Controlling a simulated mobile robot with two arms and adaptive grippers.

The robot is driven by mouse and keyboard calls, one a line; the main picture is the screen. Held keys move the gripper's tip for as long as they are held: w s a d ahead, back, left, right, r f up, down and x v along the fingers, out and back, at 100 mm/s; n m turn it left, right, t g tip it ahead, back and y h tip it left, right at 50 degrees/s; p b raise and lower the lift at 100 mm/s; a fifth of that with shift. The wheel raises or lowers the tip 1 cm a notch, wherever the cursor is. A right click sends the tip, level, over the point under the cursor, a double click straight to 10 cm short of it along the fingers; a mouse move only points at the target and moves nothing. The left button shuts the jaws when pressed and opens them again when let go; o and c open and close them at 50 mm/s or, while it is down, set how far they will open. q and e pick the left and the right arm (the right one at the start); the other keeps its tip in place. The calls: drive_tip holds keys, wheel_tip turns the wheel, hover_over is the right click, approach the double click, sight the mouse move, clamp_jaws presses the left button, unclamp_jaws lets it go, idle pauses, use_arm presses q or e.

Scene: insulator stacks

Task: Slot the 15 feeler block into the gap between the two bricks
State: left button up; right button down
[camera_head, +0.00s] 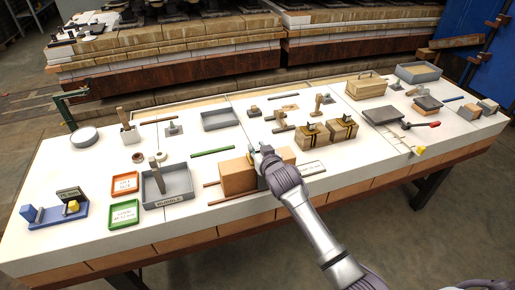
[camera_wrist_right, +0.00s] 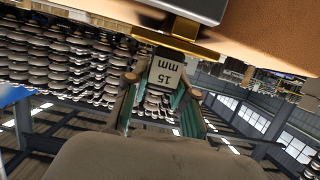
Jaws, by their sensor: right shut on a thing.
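Two tan bricks stand near the front edge of the table, the left brick (camera_head: 237,179) and the right brick (camera_head: 284,155). My right gripper (camera_head: 262,153) is at the bricks, and it and my arm hide most of the gap between them. In the right wrist view the feeler block (camera_wrist_right: 165,76), a pale piece marked "15 mm", is between the fingers of my right gripper (camera_wrist_right: 160,100), which is shut on it. A tan brick surface (camera_wrist_right: 275,35) is close beyond it. I cannot tell how far the block is in the gap. My left gripper is not in view.
A grey bin (camera_head: 178,194) and green and orange trays (camera_head: 124,216) lie left of the bricks. Two strapped blocks (camera_head: 343,127) stand behind to the right. A white label plate (camera_head: 311,168) lies right of my gripper. A reddish rod (camera_head: 230,200) lies along the front.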

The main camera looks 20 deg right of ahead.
drive_tip(key=shift+f, duration=0.35)
drive_tip(key=c, duration=0.9)
unclamp_jaws()
drive_tip(key=shift+o, duration=0.2)
drive_tip(key=v, duration=1.2)
drive_tip(key=shift+r, duration=0.1)
